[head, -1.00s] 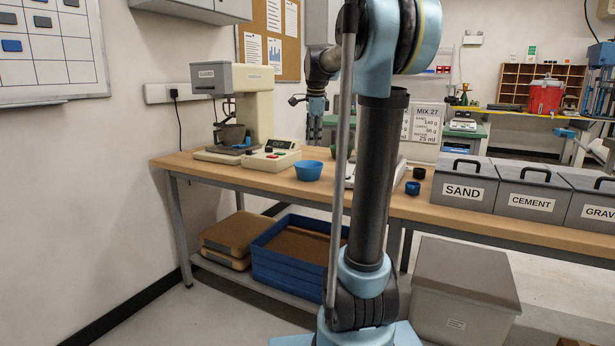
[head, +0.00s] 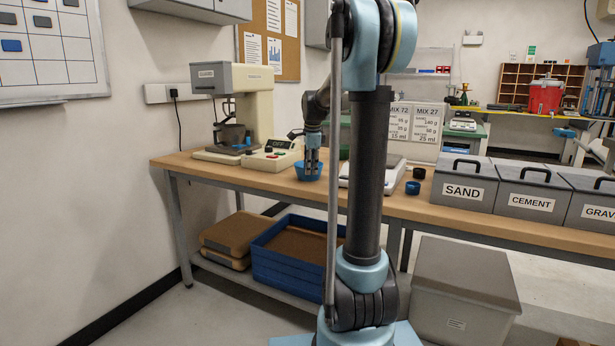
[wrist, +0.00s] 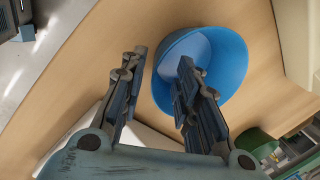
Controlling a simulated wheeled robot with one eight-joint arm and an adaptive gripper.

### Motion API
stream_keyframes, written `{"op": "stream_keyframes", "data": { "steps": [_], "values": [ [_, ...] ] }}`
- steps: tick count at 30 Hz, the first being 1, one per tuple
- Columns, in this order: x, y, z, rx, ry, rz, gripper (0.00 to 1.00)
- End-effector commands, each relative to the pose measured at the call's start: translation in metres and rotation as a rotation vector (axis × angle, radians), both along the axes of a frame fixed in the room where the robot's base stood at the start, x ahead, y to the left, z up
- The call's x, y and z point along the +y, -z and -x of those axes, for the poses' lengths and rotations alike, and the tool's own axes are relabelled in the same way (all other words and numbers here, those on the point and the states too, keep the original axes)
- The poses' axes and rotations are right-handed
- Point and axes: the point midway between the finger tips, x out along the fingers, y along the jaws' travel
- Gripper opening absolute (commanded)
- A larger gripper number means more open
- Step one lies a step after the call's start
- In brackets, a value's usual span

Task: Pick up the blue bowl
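The blue bowl (head: 302,174) stands upright on the wooden bench, right of the mixer's control box. It also shows in the wrist view (wrist: 234,60), just above and right of the middle. My gripper (head: 312,167) is down at the bowl, pointing downward, and covers part of it in the head view. In the wrist view my gripper (wrist: 160,62) has its two fingers apart with nothing between their tips that I can see held. The right finger overlaps the bowl's inside and the left finger is outside its left rim. I cannot tell whether either finger touches the bowl.
The beige mixer (head: 256,110) and its control box (head: 272,156) stand left of the bowl. A white scale (head: 358,178) is close on the right, with a small blue cup (head: 412,188) beyond. Grey bins, including the sand bin (head: 464,185), line the bench's right side.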

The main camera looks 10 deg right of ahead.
Motion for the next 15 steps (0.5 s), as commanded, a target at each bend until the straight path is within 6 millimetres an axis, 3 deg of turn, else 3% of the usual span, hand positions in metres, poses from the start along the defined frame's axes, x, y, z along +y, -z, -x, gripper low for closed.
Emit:
{"op": "stream_keyframes", "data": {
  "steps": [6,14,15],
  "values": [
    [0.0,0.02,-0.005,0.0,0.0,0.0,0.29],
    [0.0,0.021,-0.005,0.0,0.0,0.0,0.29],
    [0.0,0.021,-0.005,0.0,0.0,0.0,0.2]
  ]
}}
